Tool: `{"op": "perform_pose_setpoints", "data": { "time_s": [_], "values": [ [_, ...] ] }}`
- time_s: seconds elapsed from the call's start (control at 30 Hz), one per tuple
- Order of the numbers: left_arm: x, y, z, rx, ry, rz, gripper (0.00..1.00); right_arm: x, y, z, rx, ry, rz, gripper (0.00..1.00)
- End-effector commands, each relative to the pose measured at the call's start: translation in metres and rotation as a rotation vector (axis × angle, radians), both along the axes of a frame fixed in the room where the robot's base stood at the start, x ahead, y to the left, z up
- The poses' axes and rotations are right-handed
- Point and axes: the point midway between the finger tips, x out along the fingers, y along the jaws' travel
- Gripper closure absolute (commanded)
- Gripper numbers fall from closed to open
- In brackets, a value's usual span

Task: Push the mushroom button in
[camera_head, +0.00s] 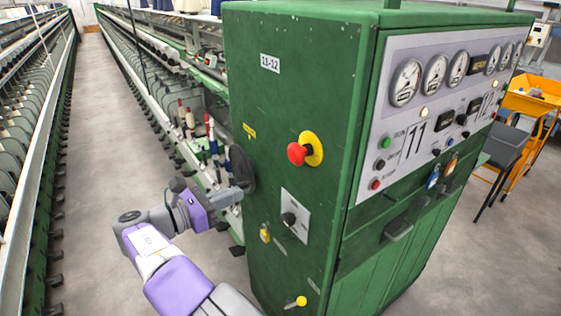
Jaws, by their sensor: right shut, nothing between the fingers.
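The red mushroom button (297,153) stands out from a round yellow plate (314,147) on the left side face of the green cabinet (300,80). My right arm comes up from the bottom of the view in grey and purple. My right gripper (243,168), dark and shut with nothing in it, is at the left edge of that face. It is to the left of the button and slightly lower, with a gap between them. I cannot tell whether it touches the cabinet. My left gripper is not in view.
Below the button are a grey plate with a black knob (290,219) and a small yellow knob (301,301). A gauge panel (440,60) is on the cabinet's front. Spinning frames (160,80) stand at left beside a clear aisle (100,130). An orange cart (530,100) stands at right.

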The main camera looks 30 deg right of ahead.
Motion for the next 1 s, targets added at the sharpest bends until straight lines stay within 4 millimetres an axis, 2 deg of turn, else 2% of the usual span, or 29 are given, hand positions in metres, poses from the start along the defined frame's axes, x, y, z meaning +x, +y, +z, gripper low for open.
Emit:
{"op": "perform_pose_setpoints", "data": {
  "time_s": [0.03, 0.1, 0.17, 0.57, 0.77, 1.0],
  "values": [
    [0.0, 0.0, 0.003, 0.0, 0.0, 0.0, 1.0, -0.008, 0.007, 0.024, -0.034, -0.019, -0.013, 1.0],
    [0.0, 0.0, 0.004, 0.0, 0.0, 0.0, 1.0, -0.017, 0.012, 0.044, -0.07, -0.034, -0.036, 1.0],
    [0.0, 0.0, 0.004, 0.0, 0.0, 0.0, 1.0, -0.021, 0.015, 0.053, -0.085, -0.041, -0.047, 1.0],
    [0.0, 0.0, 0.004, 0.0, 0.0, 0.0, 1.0, -0.023, 0.014, 0.056, -0.092, -0.043, -0.054, 1.0],
    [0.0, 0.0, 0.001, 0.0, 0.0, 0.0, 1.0, -0.022, -0.01, 0.056, -0.089, -0.042, -0.057, 1.0],
    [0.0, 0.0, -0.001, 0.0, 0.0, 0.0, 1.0, -0.018, -0.061, 0.057, -0.089, -0.041, -0.056, 1.0]
  ]
}}
